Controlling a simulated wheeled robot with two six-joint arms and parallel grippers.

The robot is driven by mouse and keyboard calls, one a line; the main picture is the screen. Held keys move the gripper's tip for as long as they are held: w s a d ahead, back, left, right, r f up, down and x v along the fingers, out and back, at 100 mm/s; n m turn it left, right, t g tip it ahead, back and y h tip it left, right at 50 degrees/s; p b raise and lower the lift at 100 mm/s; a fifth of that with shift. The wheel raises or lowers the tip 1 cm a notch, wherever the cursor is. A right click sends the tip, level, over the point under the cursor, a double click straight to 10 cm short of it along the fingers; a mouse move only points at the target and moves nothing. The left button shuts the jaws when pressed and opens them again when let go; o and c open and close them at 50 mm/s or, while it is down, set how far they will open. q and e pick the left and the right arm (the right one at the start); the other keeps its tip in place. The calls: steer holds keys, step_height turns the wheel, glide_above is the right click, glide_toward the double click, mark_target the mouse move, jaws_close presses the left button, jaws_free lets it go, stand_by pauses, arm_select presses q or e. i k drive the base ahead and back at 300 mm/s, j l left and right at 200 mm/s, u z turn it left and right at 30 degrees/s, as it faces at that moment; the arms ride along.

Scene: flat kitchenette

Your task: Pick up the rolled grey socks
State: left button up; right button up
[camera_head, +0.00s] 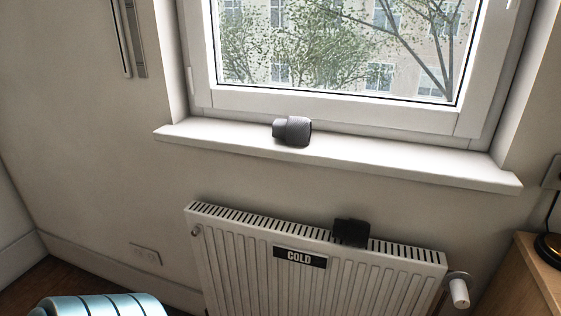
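The rolled grey socks (292,131) lie as a dark grey bundle on the white window sill (400,160), left of the sill's middle and close to the window frame. Nothing touches them but the sill. Neither of my grippers is in view.
A white radiator (235,255) with a "COLD" label (300,257) stands below the sill. A small black thing (350,232) sits on its top edge. A wooden cabinet (530,275) is at the right edge. A light blue banded thing (100,305) is cut off at bottom left.

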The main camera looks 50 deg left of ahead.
mark_target(296, 131)
steer(key=u, duration=1.4)
